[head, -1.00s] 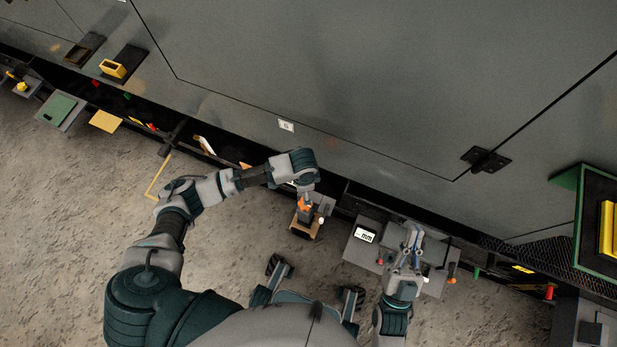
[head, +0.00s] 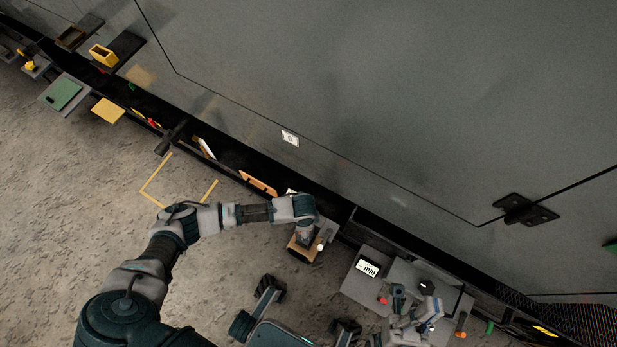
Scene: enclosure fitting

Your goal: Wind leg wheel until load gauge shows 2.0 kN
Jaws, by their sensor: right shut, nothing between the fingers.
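A small grey unit with a white display (head: 368,268) stands along the wall at the lower right. The display ends in "mm", and its figures are too small to read. I cannot pick out a leg wheel or a gauge marked in kN. My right gripper (head: 415,312) is shut and empty over the grey plate right of the display. My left gripper (head: 304,236) points down at a small tan-sided box (head: 303,250) beside the wall. My own wrist mostly hides its fingers, so I cannot tell whether they are open.
A large grey enclosure wall (head: 340,90) fills the top, with a black hinge (head: 525,210) at right. A green-topped plate (head: 63,95), a yellow box (head: 103,54) and a yellow plate (head: 108,111) line the left. The concrete floor (head: 60,200) is clear at left.

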